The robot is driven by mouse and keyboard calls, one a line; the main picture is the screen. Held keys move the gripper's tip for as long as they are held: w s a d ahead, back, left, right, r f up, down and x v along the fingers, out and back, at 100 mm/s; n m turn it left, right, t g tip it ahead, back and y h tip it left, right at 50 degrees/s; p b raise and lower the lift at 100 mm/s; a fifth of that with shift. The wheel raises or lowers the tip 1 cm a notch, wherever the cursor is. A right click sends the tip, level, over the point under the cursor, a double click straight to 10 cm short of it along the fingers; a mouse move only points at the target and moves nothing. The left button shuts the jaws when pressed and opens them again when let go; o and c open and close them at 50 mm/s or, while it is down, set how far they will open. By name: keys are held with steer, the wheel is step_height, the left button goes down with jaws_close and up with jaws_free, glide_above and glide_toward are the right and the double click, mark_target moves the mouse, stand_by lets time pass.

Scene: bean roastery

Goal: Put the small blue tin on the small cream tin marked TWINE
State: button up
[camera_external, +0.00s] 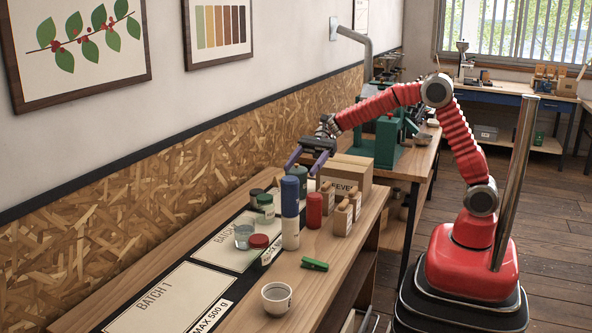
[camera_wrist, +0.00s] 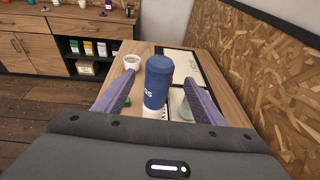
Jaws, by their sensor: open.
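The blue tin (camera_external: 290,197) stands upright on a cream tin (camera_external: 290,235) on the bench. In the wrist view the blue tin (camera_wrist: 156,85) shows white letters ending in "GS", with a pale strip of the cream tin (camera_wrist: 153,113) under it. The cream tin's marking cannot be read. My gripper (camera_external: 301,171) is open and empty, close to the blue tin's top in the external view. In the wrist view its two purple fingers lie to either side of the blue tin, with visible gaps and no contact.
A glass (camera_external: 243,237), red-lidded jar (camera_external: 259,248), green clip (camera_external: 314,264) and white cup (camera_external: 277,298) are nearer the front.

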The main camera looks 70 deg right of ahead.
steer(key=shift+v, duration=1.55)
steer(key=s+d+f+n+t+h, duration=0.2)
steer(key=s+d+n+h, duration=0.5)
steer(key=s, duration=0.8)
steer(key=s+d+f+n+t+h, duration=0.2)
steer(key=s+d+n+h, duration=0.5)
steer(key=s+d+n, duration=0.4)
steer(key=s+d, duration=0.3)
steer(key=s, duration=0.1)
steer(key=shift+d+f+n+t+h, duration=0.3)
steer(key=shift+f+n, duration=0.05)
steer(key=shift+n, duration=0.05)
steer(key=shift+o, duration=0.3)
